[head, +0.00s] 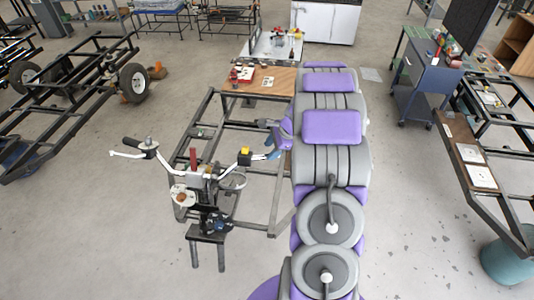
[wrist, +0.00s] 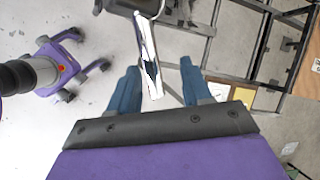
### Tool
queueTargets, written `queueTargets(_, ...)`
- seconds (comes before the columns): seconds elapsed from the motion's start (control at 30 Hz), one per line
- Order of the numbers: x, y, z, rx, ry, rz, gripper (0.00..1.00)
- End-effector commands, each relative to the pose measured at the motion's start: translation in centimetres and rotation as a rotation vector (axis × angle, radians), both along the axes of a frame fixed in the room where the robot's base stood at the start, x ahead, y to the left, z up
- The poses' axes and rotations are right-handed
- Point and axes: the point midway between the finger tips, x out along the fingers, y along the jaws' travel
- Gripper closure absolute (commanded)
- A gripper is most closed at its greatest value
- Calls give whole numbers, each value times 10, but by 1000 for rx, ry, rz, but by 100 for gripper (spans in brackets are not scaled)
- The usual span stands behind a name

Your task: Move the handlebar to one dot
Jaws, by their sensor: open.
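The handlebar (head: 196,172) is on a dark stand (head: 210,235) left of my arm in the head view. Its left end has a black grip (head: 132,142) and a white lever; a yellow block (head: 245,154) is near its right end. My gripper (head: 271,149) is at the right end. In the wrist view my gripper (wrist: 160,76) has two blue fingers spread apart. A silver lever-like bar (wrist: 148,58) runs down between them from a black part (wrist: 130,4) at the top, apparently nearer the left finger. I cannot tell whether they touch. No target dot can be made out clearly.
A black metal frame (head: 203,110) is behind the stand, with a wooden board (head: 262,82) on it. A wheeled frame (head: 75,85) is at left. A blue cart (head: 428,90) and a long bench (head: 478,165) are at right. Floor (head: 90,235) at front left is clear.

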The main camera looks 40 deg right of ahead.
Motion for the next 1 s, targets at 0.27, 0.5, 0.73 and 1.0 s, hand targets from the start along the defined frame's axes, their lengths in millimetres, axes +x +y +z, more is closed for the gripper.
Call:
queueTargets(0.27, 10, 25, -20, -14, 1, 5, 52)
queueTargets(0.5, 13, 13, -28, 3, 2, 6, 52)
queueTargets(0.73, 12, 11, -28, 1, 1, 4, 64)
queueTargets(1.0, 14, 16, -25, -9, -2, 2, 90)
